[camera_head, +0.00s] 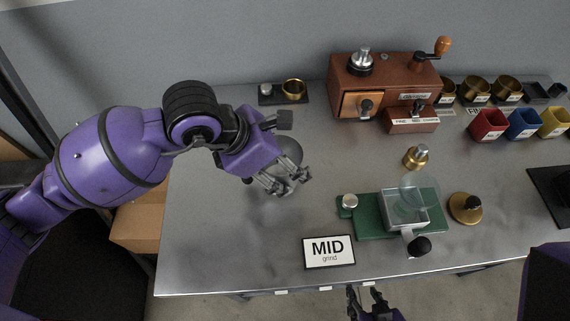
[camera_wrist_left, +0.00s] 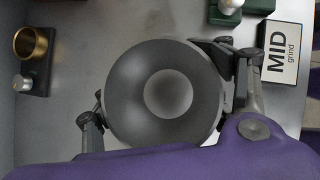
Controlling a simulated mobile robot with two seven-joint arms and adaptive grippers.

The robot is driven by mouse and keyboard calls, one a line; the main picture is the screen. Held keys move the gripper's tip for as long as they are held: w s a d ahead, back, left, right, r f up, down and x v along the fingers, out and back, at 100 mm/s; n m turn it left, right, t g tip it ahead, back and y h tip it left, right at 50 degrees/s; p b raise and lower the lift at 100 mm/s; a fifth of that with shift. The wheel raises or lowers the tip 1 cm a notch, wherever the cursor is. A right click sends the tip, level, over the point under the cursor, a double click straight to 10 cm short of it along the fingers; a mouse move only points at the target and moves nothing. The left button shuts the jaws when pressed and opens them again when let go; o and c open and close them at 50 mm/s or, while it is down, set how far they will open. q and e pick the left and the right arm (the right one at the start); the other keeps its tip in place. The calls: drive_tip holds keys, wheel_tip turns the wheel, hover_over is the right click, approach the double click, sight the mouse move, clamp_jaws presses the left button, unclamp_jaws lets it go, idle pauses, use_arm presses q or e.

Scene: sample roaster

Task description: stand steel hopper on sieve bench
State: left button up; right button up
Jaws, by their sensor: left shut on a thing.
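The steel hopper (camera_head: 290,150) is a round grey bowl shape, partly hidden behind my left gripper (camera_head: 276,178). In the left wrist view the hopper (camera_wrist_left: 135,75) shows as a dark grey funnel-like disc with a lighter round centre. The left fingers lie on both sides of it, and the gripper is shut on it. I cannot tell whether it touches the table. A green base (camera_head: 370,222) with a clear square tray (camera_head: 402,212) stands to the right; whether it is the sieve bench I cannot tell. My right gripper (camera_head: 368,298) is empty at the table's front edge, fingers apart.
A MID grind sign (camera_head: 329,252) stands near the front edge. A dark board with a brass ring (camera_head: 293,88) is behind the hopper. A brown grinder (camera_head: 385,82), brass cups (camera_head: 477,87) and coloured cups (camera_head: 488,124) fill the back right. The table's left-front part (camera_head: 215,240) is clear.

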use_arm(q)
wheel_tip(320, 180, down, 2)
drive_tip(key=shift+s+f, duration=0.1)
drive_tip(key=o, duration=1.3)
drive_tip(key=v, duration=1.2)
